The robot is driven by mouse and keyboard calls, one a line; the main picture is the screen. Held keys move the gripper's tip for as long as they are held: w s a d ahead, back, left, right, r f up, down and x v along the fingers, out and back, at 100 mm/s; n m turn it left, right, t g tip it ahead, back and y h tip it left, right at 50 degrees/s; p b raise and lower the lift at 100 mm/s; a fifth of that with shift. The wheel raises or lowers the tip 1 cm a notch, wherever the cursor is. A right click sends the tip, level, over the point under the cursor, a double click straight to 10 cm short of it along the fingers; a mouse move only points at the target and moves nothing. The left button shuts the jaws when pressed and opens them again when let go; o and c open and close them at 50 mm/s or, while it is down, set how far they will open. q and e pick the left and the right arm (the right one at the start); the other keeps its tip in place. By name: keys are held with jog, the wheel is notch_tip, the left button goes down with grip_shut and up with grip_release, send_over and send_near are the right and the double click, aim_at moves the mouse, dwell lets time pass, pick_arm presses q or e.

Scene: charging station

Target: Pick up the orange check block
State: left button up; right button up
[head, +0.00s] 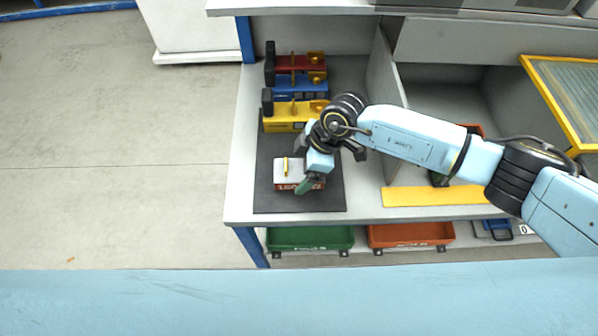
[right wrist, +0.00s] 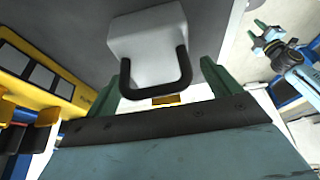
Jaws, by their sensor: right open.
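A block with a pale grey top, an orange-red lettered front and a yellow upright piece (head: 291,176) sits on the dark mat. An orange-red patch (head: 476,130) shows behind my right arm; I cannot tell which is the orange check block. My right gripper (head: 309,178) is over the right side of the block on the mat and hides part of it. Its green fingers are apart. In the right wrist view a pale grey block with a black loop handle (right wrist: 146,42) shows between and beyond the open fingers (right wrist: 163,88). Another gripper with spread green fingertips (right wrist: 257,36), apparently my left, is at upper right.
A yellow strip (head: 440,197) lies at the front right. Green (head: 310,238) and orange (head: 410,235) bins are below.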

jog(key=shift+a+f, duration=0.1)
jog(key=shift+f, duration=0.15)
jog(key=shift+r, duration=0.1)
jog(key=c, duration=1.2)
jog(key=shift+c, duration=0.2)
